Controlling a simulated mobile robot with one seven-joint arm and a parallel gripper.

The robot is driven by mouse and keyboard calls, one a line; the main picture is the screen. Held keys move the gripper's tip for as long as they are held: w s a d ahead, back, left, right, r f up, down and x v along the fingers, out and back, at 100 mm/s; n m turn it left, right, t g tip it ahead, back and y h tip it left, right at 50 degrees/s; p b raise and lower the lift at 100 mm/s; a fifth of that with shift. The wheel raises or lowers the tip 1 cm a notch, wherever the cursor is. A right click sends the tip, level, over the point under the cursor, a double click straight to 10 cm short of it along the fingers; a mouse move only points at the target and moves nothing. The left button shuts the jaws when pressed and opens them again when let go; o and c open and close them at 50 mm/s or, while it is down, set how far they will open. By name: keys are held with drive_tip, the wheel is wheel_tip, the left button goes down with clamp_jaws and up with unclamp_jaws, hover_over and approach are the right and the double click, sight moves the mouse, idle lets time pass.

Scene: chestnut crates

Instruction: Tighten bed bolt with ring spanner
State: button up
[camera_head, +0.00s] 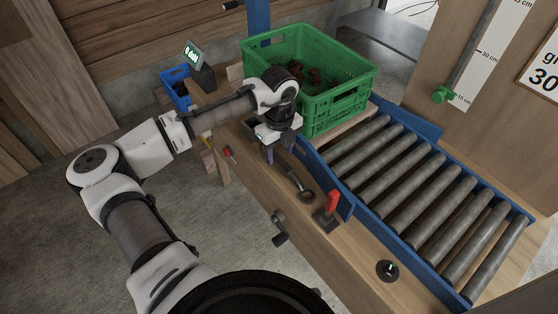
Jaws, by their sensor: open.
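My gripper (278,150) is open above the wooden bench edge, in front of the green crate, with its fingers pointing down. A dark ring spanner (297,181) lies on the bench ledge just beyond the fingers, toward the lower right. Its ring end (306,195) is nearest the red lever. The spanner looks apart from the fingers, though its upper end is close to them. I cannot clearly make out the bed bolt; a small dark round fitting with a light top (388,269) stands on the ledge near the roller bed, and I cannot tell whether it is the bolt.
The green crate (340,105) holds brown chestnuts and stands at the head of the roller conveyor (420,195). A red lever (332,202) rises from the ledge. A crank handle (279,230) sticks out from the bench front. A scale display (194,54) and blue bin (174,86) stand behind.

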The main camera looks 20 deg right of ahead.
sight(279, 159)
drive_tip(key=shift+w+f+p, duration=0.1)
drive_tip(key=shift+f+p, duration=0.2)
drive_tip(key=shift+f, duration=1.8)
drive_tip(key=shift+f, duration=0.25)
clamp_jaws()
